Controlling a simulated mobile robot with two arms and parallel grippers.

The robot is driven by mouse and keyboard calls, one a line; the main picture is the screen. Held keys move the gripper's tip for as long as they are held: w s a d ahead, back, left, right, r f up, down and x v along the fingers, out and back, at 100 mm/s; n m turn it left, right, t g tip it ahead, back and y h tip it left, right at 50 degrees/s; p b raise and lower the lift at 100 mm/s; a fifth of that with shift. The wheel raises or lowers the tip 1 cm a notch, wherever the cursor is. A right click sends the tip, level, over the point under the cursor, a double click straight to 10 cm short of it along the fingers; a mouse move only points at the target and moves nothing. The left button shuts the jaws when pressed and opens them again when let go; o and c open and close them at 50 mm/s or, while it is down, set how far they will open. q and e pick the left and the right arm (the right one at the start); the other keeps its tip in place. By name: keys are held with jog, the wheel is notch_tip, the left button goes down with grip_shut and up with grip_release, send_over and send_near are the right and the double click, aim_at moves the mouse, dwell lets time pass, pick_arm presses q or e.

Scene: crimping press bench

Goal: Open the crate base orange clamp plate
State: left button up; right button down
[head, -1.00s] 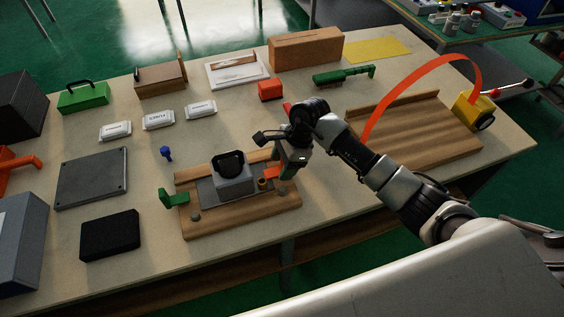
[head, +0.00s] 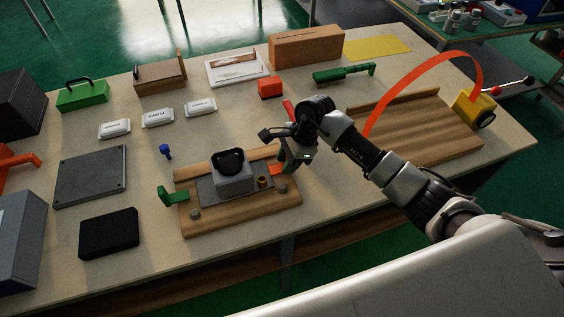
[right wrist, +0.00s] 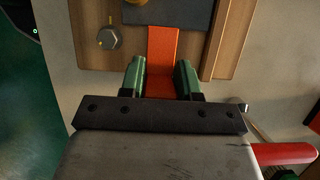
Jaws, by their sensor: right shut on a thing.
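The wooden crate base (head: 240,221) sits near the front edge of the bench, with a grey plate and a grey block (head: 234,184) on it. The orange clamp plate (head: 277,170) is at the base's right side, partly hidden by my right gripper (head: 284,165). In the right wrist view the orange plate (right wrist: 163,45) runs from the dark plate back between the green fingers of my right gripper (right wrist: 160,80), which is shut on it. My left gripper is not in view.
A green clamp (head: 167,196) stands at the base's left end, and a metal knob (right wrist: 108,38) is on the wood. A red handle (right wrist: 285,153) lies beside my gripper. A wooden board (head: 425,140) with an orange band is to the right.

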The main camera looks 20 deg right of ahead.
jog(key=shift+d, duration=1)
jog(key=c, duration=0.8)
grip_release()
jog(key=shift+a, duration=0.1)
jog(key=b+v, duration=0.1)
jog(key=v, duration=0.9)
jog(key=shift+r, duration=0.4)
